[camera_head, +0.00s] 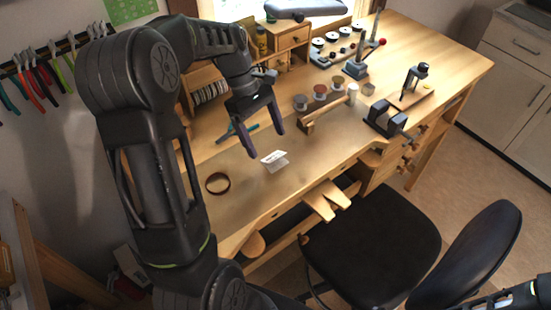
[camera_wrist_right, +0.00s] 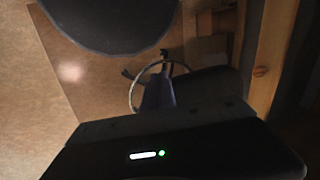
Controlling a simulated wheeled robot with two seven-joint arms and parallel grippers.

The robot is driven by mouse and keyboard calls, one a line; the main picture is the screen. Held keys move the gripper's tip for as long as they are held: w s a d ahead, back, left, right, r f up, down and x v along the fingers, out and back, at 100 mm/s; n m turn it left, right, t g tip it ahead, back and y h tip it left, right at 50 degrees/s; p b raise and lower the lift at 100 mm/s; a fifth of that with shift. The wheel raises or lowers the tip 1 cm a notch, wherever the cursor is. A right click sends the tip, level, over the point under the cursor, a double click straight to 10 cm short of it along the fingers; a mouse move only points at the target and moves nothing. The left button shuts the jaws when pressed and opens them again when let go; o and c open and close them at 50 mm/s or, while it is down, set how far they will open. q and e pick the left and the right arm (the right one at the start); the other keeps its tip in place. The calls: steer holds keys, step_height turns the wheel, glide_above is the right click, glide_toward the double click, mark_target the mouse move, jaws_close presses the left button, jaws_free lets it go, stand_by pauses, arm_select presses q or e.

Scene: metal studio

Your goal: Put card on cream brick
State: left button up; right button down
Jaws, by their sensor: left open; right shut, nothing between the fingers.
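A small white card (camera_head: 274,160) with faint print is on the bench top, near the front edge, in the head view. It looks folded or tilted; what it rests on I cannot tell. My left gripper (camera_head: 267,144) is open, pointing down just above and behind the card, with nothing between its fingers. I cannot make out a cream brick for sure in either view. In the right wrist view my right gripper (camera_wrist_right: 158,92) is shut and empty, dim and partly hidden, away from the bench top near the chair.
A dark red ring (camera_head: 217,183) lies left of the card. A teal-handled tool (camera_head: 238,131) lies behind it. A black chair (camera_head: 370,245) stands in front of the bench.

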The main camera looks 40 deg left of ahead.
mark_target(273, 157)
arm_select(q)
steer(key=x, duration=0.1)
steer(key=p+x, duration=0.1)
steer(key=x, duration=0.1)
steer(key=shift+d+f, duration=0.2)
steer(key=shift+d, duration=0.15)
steer(key=shift+d+f, duration=0.15)
steer(key=shift+f, duration=0.45)
steer(key=shift+c, duration=0.3)
steer(key=c, duration=1.6)
step_height(273, 157, up, 10)
steer(key=b, duration=0.1)
